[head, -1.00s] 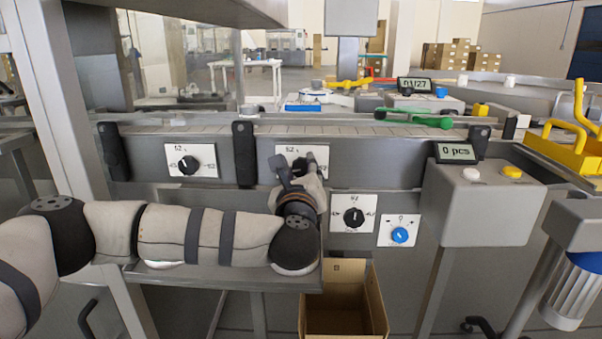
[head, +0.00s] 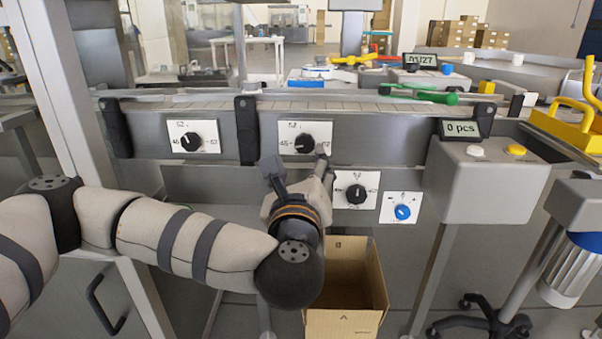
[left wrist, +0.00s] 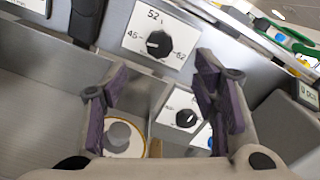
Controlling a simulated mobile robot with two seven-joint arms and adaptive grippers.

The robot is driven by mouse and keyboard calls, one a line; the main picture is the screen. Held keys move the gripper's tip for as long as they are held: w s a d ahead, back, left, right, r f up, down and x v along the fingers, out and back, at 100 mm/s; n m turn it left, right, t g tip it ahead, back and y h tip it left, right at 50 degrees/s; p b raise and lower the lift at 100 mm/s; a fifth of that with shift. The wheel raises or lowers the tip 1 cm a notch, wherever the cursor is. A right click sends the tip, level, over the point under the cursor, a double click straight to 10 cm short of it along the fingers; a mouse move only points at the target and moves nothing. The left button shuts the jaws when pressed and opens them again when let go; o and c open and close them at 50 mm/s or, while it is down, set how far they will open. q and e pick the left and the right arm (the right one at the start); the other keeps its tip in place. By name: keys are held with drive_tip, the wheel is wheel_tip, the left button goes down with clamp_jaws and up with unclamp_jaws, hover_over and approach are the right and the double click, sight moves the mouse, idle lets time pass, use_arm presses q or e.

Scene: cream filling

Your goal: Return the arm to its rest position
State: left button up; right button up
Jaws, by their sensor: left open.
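My left arm comes in from the left in the head view. Its gripper (head: 297,168) is open and empty, just below and in front of the middle black dial (head: 304,143) on the machine's front panel. In the left wrist view the two purple-padded fingers (left wrist: 160,92) stand apart, with the same dial (left wrist: 159,44) beyond them and clear of both. A lower black dial (head: 356,194) is to the gripper's right. My right gripper is not in view.
An open cardboard box (head: 345,318) stands on the floor below the gripper. A grey control box (head: 487,188) with a "0 pcs" display (head: 461,129) is at right. A blue knob (head: 402,212) and a left dial (head: 191,142) are on the panel. A yellow-handled tool (head: 570,125) stands at far right.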

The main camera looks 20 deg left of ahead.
use_arm(q)
drive_tip(key=shift+v, duration=1.2)
drive_tip(key=s+d+f+m+g+h+p, duration=0.25)
drive_tip(key=s+d+f+m+h, duration=0.25)
drive_tip(key=d+f+m+h, duration=0.4)
drive_tip(key=s+d+f+m+g+h+p, duration=0.15)
drive_tip(key=s+f+m+g, duration=0.25)
drive_tip(key=s+f+m, duration=0.4)
drive_tip(key=s+d+f+m+g+p, duration=0.3)
drive_tip(key=s+f+m+g, duration=0.15)
drive_tip(key=s+m, duration=0.6)
drive_tip(key=s+a+f+m+g+y+p, duration=0.1)
drive_tip(key=s+a+m+g, duration=0.3)
drive_tip(key=s+a+m, duration=0.4)
drive_tip(key=s+a+f+m+g+y+p, duration=0.2)
drive_tip(key=s+a+m, duration=0.6)
drive_tip(key=s+a, duration=0.4)
drive_tip(key=s+g+y+p, duration=0.1)
drive_tip(key=s+g+y, duration=0.1)
drive_tip(key=s, duration=0.3)
drive_tip(key=shift+s+g, duration=0.2)
drive_tip(key=shift+g, duration=0.2)
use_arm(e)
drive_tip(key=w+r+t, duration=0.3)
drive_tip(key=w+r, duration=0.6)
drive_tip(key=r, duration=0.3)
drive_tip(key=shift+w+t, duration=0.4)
